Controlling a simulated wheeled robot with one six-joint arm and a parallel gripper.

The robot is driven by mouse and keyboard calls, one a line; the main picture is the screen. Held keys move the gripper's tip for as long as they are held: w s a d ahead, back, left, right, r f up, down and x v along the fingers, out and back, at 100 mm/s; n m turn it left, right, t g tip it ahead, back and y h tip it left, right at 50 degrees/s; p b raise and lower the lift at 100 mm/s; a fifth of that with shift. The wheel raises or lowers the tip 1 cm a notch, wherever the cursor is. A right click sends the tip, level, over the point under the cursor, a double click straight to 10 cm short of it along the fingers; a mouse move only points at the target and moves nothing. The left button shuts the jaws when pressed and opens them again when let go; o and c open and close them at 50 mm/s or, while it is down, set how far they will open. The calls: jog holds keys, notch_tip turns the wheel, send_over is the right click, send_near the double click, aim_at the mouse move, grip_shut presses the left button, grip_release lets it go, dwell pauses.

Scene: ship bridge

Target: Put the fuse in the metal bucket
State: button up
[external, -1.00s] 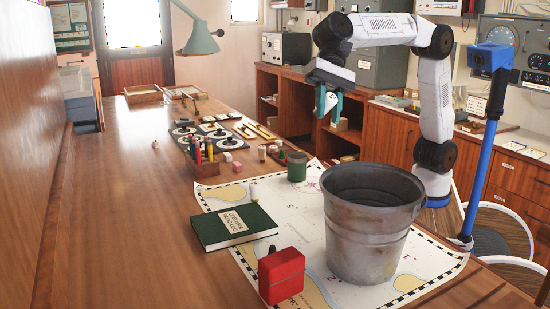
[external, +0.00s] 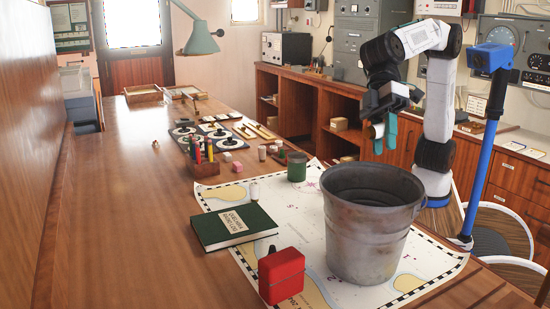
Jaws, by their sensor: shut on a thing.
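The metal bucket (external: 368,240) is a grey, dull, open-topped pail standing upright on the chart. My gripper (external: 381,138) has teal fingers pointing down and is shut on a small pale, brassy cylinder, which looks like the fuse (external: 378,130). In the picture the fingers show just above the bucket's far rim. I cannot tell from this one view whether they are over the opening or behind it. The fuse is partly hidden by the fingers. The bucket's inner floor is hidden.
The chart (external: 310,220) lies under the bucket. A blue post (external: 480,160) rises at right. The desk's left side is largely clear.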

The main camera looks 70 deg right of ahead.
notch_tip(320, 180, down, 12)
jog(key=shift+r, duration=0.15)
dwell(0.7)
jog(key=o, duration=1)
jog(key=shift+o, duration=0.2)
notch_tip(320, 180, up, 7)
dwell(0.3)
